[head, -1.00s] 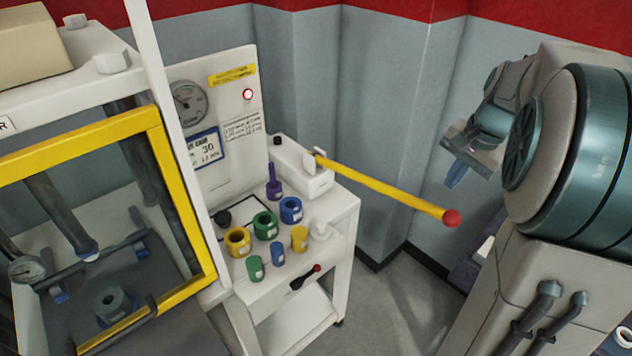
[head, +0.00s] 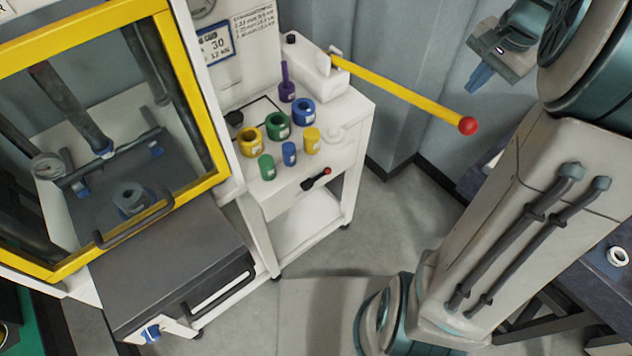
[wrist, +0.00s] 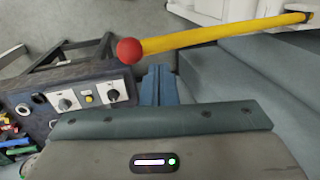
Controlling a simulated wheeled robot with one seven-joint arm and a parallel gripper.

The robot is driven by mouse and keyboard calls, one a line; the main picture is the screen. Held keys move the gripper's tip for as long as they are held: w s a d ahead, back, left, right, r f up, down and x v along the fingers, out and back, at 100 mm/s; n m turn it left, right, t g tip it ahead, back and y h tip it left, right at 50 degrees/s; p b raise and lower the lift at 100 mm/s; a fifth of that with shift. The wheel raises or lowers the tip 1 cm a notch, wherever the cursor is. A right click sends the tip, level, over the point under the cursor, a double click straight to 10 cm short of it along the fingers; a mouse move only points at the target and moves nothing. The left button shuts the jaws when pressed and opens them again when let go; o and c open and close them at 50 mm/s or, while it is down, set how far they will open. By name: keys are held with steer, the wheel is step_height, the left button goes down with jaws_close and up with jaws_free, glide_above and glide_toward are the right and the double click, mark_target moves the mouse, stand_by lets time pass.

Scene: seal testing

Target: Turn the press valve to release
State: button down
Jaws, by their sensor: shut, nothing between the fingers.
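A small black lever with a red tip (head: 316,179) sits on the front face of the white cart; I take it as the press valve, but cannot read a label. A white pump (head: 305,75) on the cart carries a long yellow handle (head: 400,90) ending in a red ball (head: 468,125). My gripper (head: 479,80) hangs in the air just above and right of that ball in the head view, well apart from the small lever. Its blue fingers (wrist: 160,78) are shut and empty. In the wrist view the red ball (wrist: 129,50) lies left of the fingers; the small lever is out of sight.
A yellow-framed press guard (head: 190,95) stands left, above a dark box (head: 180,260). Several coloured rings, such as a yellow one (head: 250,142), stand on the cart. A control panel with knobs (wrist: 66,101) shows in the wrist view. Floor (head: 400,215) right of the cart is clear.

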steer(key=s+a+f+n+t+b, duration=0.1)
steer(key=s+a+f+n+b, duration=0.1)
steer(key=s+a+n, duration=0.3)
steer(key=s+a+f+n+t+h+b, duration=0.1)
steer(key=s+a+f+n, duration=0.2)
steer(key=s+a, duration=0.8)
steer(key=shift+s+f+n+b, duration=0.35)
steer(key=shift+f+n, duration=0.05)
steer(key=shift+n, duration=0.8)
steer(key=shift+d, duration=0.2)
